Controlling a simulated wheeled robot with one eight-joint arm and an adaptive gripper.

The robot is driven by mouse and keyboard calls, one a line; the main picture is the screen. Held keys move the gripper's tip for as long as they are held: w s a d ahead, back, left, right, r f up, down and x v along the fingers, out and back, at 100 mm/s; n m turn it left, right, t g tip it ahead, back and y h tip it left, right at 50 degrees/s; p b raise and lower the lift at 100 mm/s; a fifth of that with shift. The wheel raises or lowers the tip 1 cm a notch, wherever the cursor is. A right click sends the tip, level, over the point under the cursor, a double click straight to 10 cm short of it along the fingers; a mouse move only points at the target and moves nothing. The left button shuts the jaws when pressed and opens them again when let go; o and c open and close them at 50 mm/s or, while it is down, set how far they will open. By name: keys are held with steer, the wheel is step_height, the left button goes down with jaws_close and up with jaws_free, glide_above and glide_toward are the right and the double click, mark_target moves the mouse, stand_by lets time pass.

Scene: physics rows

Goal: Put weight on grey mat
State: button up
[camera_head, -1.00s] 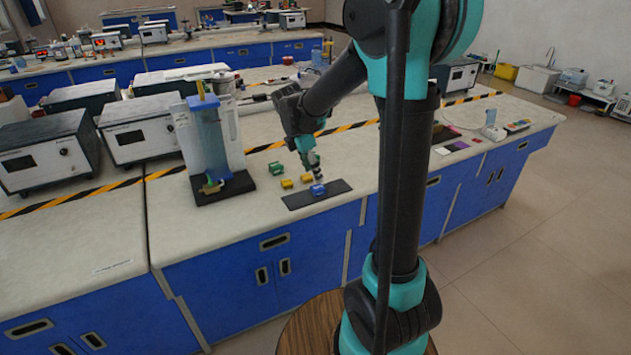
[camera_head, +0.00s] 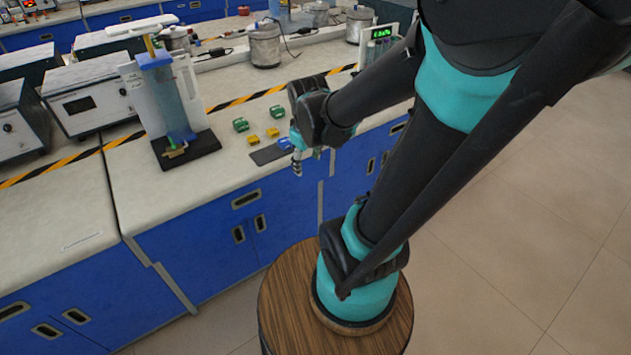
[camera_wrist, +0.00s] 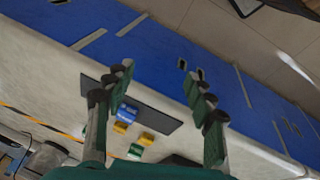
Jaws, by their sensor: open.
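A dark grey mat (camera_head: 262,157) lies near the front edge of the bench; it also shows in the wrist view (camera_wrist: 160,119). A small blue weight (camera_head: 285,143) rests on the mat, near its inner long edge in the wrist view (camera_wrist: 127,111). My gripper (camera_head: 297,166) is out past the bench's front edge, apart from the blue weight. In the wrist view its fingers (camera_wrist: 158,84) are spread wide with nothing between them. Two yellow pieces (camera_head: 253,139) and two green pieces (camera_head: 240,125) lie on the bench just behind the mat.
A clear-and-blue apparatus on a black base (camera_head: 186,149) stands left of the mat. A yellow-black tape line (camera_head: 240,100) runs behind the pieces. Metal canisters (camera_head: 265,45) and grey instruments (camera_head: 92,100) stand farther back. The bench's front left part is bare.

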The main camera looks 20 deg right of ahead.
steer(key=s+f+m+t, duration=0.1)
steer(key=s+f+m, duration=0.3)
steer(key=s+m, duration=0.2)
steer(key=shift+d+y, duration=0.3)
steer(key=shift+d, duration=0.15)
stand_by(1.5)
